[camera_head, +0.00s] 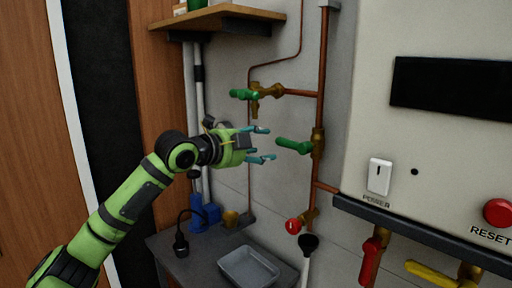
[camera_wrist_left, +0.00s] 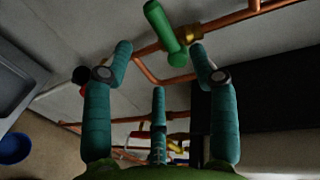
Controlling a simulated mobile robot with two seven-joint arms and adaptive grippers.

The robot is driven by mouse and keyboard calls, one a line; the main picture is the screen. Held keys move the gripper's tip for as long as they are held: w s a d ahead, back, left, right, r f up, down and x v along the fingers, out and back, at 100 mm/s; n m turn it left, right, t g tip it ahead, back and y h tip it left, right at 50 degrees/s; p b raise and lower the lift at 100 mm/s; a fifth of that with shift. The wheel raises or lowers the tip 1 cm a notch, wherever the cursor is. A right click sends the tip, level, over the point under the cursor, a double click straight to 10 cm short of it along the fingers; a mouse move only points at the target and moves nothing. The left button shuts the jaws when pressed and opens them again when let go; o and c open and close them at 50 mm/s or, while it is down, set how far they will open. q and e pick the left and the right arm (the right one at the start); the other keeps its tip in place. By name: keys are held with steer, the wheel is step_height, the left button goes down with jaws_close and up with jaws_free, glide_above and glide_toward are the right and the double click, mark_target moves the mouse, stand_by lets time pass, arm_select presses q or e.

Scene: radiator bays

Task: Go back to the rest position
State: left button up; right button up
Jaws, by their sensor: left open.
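My left gripper (camera_head: 264,144) reaches in from the left in the head view, with its teal fingers spread and nothing between them. Its tips are just left of a green valve handle (camera_head: 294,146) on the vertical copper pipe, with a small gap. In the left wrist view, the open fingers of the left gripper (camera_wrist_left: 166,60) point at a green handle (camera_wrist_left: 165,30) on a brass fitting, which lies ahead of the tips. My right gripper is in neither view.
A second green handle (camera_head: 243,94) is on the pipe above. A wooden shelf (camera_head: 218,19) juts out overhead. A counter holds a grey tray (camera_head: 249,267). A white cabinet (camera_head: 440,40) with a power switch (camera_head: 380,176) and red button (camera_head: 498,212) stands right, red (camera_head: 370,262) and yellow (camera_head: 430,274) handles below.

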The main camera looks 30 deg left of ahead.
arm_select(q)
steer(key=shift+s+a+r, duration=0.1)
steer(key=shift+s+a, duration=0.05)
steer(key=shift+s, duration=0.35)
